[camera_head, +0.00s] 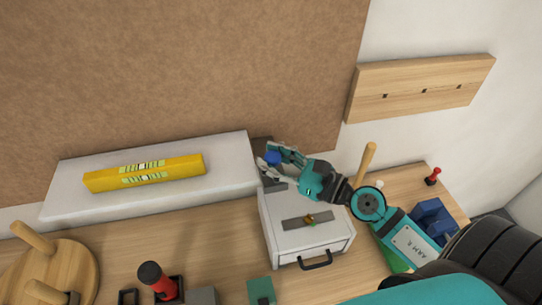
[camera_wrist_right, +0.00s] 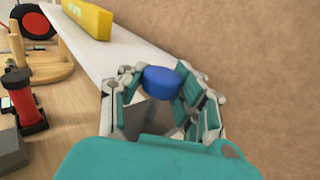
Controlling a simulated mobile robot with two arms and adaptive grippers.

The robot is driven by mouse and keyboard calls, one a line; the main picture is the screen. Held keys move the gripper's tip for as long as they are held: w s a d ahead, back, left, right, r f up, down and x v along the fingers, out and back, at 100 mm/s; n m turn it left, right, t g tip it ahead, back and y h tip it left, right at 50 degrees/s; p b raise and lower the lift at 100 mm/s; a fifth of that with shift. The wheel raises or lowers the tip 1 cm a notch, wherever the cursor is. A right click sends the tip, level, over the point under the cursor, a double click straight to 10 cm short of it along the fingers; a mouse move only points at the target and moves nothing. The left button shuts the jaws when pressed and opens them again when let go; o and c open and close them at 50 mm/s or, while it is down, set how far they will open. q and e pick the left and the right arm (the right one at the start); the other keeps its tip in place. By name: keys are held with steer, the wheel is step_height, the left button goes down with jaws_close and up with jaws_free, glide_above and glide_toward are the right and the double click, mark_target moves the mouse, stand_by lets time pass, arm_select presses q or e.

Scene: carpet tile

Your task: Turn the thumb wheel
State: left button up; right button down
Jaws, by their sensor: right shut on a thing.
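The blue round wheel (camera_head: 273,158), which looks like the thumb wheel, is at the back of the table, beside the right end of the pale shelf. My right gripper (camera_head: 279,160) reaches it from the right, with its fingers on either side of it. In the right wrist view the wheel (camera_wrist_right: 162,80) sits between the two fingers (camera_wrist_right: 163,92), above a grey block (camera_wrist_right: 150,115) that the fingers partly cover. The gripper is shut on the wheel. My left gripper is not in view.
A white drawer box (camera_head: 330,235) with a dark handle stands in front. A yellow level (camera_head: 145,173) lies on the pale shelf (camera_head: 80,208) to the left. A wooden stick (camera_head: 367,160) rises right of my wrist. A red and black thing (camera_head: 157,278) stands in front.

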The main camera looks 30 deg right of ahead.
steer(key=c, duration=1.4)
jaws_free()
steer(key=o, duration=0.5)
steer(key=shift+s+d, duration=0.15)
steer(key=shift+d, duration=0.05)
steer(key=shift+o, duration=0.2)
steer(key=shift+a, duration=0.15)
